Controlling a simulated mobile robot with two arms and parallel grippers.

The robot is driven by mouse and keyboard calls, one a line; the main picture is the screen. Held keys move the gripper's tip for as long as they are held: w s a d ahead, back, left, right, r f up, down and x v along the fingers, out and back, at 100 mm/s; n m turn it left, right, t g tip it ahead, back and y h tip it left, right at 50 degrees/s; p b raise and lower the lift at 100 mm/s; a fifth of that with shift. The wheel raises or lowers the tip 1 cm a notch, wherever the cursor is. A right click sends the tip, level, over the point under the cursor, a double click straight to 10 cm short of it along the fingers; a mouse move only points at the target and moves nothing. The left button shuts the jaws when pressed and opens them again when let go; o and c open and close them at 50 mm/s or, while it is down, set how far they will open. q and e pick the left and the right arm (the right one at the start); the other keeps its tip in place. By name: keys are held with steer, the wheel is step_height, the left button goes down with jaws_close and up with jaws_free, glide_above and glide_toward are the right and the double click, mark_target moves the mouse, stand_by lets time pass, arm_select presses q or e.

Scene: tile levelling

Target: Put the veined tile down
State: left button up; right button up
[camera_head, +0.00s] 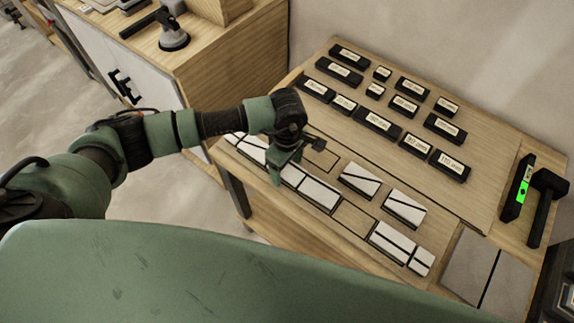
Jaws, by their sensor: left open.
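My left gripper (286,165) is open, low over the row of pale tiles on the wooden bench. Its fingers hide part of the tile below it, and I cannot tell whether they touch it. A pale tile with a dark diagonal line (360,183) lies on the board right of the gripper. A similar lined tile (404,204) lies further right. I cannot tell which one is the veined tile. A plain pale tile (318,195) lies in the front row, just right of the gripper. My right gripper is not in view.
An empty outlined space (354,218) lies in the front row, and another (323,157) lies behind the gripper. Several black labelled blocks (377,124) stand at the back. A green-marked level (518,190), a black mallet (546,200) and grey slabs (468,262) are at the right.

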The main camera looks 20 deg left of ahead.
mark_target(287, 169)
arm_select(q)
steer(key=shift+r, duration=0.1)
steer(key=shift+r, duration=0.2)
step_height(287, 169, up, 12)
steer(key=b, duration=0.2)
steer(key=shift+f, duration=0.15)
